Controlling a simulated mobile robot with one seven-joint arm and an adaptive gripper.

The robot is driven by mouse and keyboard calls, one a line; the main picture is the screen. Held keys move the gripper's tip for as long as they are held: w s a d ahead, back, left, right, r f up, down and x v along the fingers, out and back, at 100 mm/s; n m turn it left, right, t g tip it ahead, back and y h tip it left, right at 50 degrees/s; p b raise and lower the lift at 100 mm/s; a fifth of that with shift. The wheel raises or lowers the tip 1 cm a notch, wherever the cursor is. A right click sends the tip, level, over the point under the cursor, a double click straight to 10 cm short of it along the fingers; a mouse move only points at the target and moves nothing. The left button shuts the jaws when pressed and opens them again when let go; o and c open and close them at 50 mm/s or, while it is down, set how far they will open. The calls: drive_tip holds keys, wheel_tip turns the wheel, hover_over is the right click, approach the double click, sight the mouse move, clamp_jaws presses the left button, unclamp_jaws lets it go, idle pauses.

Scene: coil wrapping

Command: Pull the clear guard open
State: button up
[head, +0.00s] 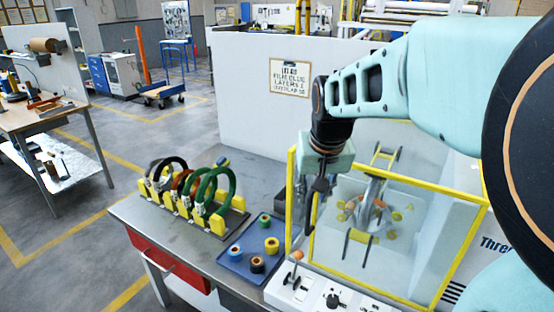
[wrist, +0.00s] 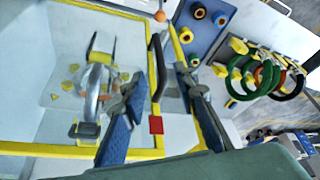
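The clear guard (head: 405,285) is a see-through panel in a yellow frame, standing across the front of the wrapping machine. Its yellow edge also shows in the wrist view (wrist: 40,149). A dark upright handle (wrist: 158,65) shows beside the yellow frame edge. My gripper (head: 318,190) is at the left side of the guard, pointing down. In the wrist view its two blue-padded fingers (wrist: 160,88) are spread apart, with the handle and frame edge seen between them. I cannot tell whether a finger touches the handle. A metal ring (wrist: 97,85) shows behind the guard.
A blue mat (head: 236,262) with several small tape rolls lies left of the machine. Beyond it a rack (head: 187,212) holds several coils. A control panel (head: 318,294) with a knob and lever lies in front of the guard. A white partition (head: 240,100) stands behind.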

sight(309, 209)
drive_tip(key=b+x, duration=0.5)
drive_tip(key=x, duration=0.5)
drive_tip(key=shift+f, duration=0.1)
clamp_jaws()
